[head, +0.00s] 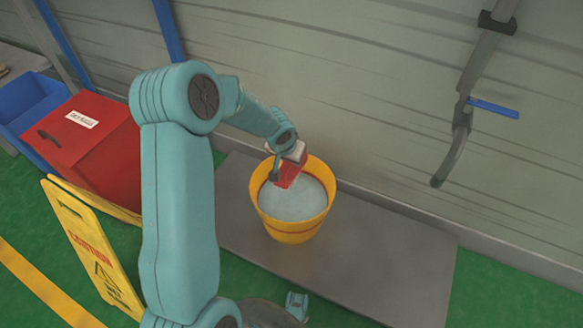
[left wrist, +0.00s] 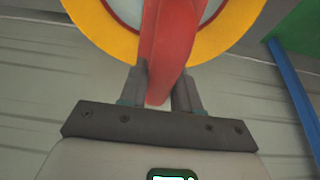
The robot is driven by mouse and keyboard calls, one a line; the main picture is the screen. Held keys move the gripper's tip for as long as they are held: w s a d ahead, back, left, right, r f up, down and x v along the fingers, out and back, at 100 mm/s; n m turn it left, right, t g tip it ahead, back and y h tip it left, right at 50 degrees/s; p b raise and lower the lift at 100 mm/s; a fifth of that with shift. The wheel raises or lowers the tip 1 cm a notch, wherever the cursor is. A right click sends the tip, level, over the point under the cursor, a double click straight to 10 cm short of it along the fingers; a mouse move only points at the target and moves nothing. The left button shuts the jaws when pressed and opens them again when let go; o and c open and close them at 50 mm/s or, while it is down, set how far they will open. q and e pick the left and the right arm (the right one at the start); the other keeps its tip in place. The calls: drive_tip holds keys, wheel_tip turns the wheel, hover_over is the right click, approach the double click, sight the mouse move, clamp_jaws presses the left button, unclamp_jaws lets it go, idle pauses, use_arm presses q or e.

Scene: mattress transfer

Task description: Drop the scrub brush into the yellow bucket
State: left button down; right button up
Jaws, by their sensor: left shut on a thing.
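The yellow bucket (head: 295,230) stands on a grey platform, with a pale grey-blue surface inside it. My left gripper (head: 283,167) is over the bucket's back left rim and is shut on the red scrub brush (head: 291,172). In the left wrist view the gripper's two fingers (left wrist: 160,92) pinch the red brush (left wrist: 172,40), which extends out over the bucket's opening. The yellow rim (left wrist: 105,32) shows on both sides of it. The brush's bristles are not clearly visible.
A grey platform (head: 390,262) lies along the wall on a green floor. A red bin (head: 90,150) with a label, a blue bin (head: 28,105) and a yellow caution sign (head: 95,250) stand at the left. A pipe with a blue lever (head: 493,108) hangs on the wall at the right.

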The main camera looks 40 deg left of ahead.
use_arm(q)
wheel_tip(320, 180, down, 6)
drive_tip(key=b, duration=0.3)
drive_tip(key=shift+r+b, duration=0.2)
drive_tip(key=shift+b, duration=0.2)
drive_tip(key=shift+f, duration=0.2)
drive_tip(key=c, duration=0.7)
unclamp_jaws()
drive_tip(key=shift+r, duration=0.1)
drive_tip(key=p+v, duration=0.6)
drive_tip(key=v, duration=0.9)
drive_tip(key=shift+r, duration=0.3)
drive_tip(key=shift+s+r, duration=0.15)
drive_tip(key=shift+r, duration=0.15)
drive_tip(key=shift+d, duration=0.1)
